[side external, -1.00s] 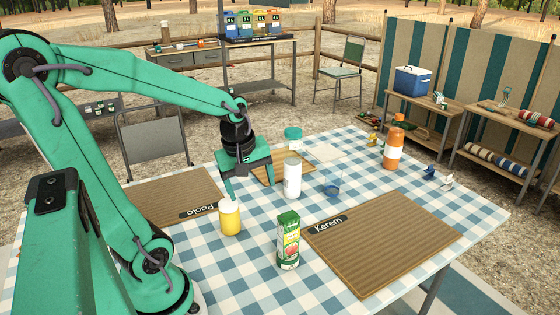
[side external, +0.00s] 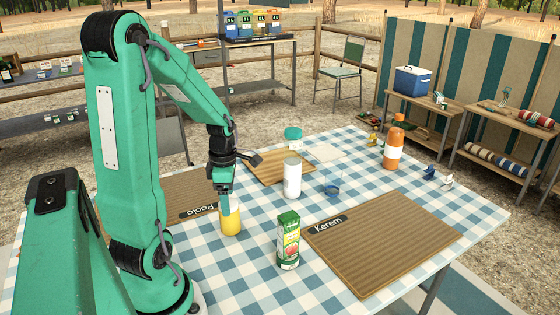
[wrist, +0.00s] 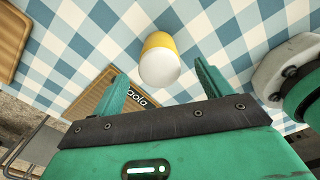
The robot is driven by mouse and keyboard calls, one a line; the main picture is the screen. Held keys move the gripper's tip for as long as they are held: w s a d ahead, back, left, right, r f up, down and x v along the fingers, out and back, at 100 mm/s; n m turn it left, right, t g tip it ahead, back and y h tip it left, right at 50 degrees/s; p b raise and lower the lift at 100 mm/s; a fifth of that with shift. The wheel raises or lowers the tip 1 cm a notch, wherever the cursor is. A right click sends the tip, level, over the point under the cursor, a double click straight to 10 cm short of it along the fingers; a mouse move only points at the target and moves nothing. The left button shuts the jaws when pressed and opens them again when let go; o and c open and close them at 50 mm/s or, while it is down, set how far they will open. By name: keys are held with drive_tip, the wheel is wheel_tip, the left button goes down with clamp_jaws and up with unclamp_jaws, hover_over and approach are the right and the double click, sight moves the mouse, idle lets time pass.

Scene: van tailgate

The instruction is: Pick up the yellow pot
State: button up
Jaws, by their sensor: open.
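The yellow pot (side external: 230,220) stands upright on the checked tablecloth, near the Paola mat. It has a white top, which shows in the wrist view (wrist: 160,64) just beyond and between my fingers. My gripper (side external: 225,208) is in front of or just above the pot in the side view, with a finger overlapping its upper part. In the wrist view my gripper (wrist: 160,88) is open, its two green fingers apart with nothing between them. I cannot tell whether a finger touches the pot.
A juice carton (side external: 288,240) and a white can (side external: 292,175) stand to the pot's right. The Kerem mat (side external: 385,250) is empty. A teal-lidded jar (side external: 293,138) stands behind.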

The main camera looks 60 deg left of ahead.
sight(230, 218)
drive_tip(key=shift+f, duration=1.25)
drive_tip(key=shift+f, duration=0.1)
drive_tip(key=shift+w+f, duration=0.1)
drive_tip(key=shift+f, duration=2.4)
drive_tip(key=c, duration=1.1)
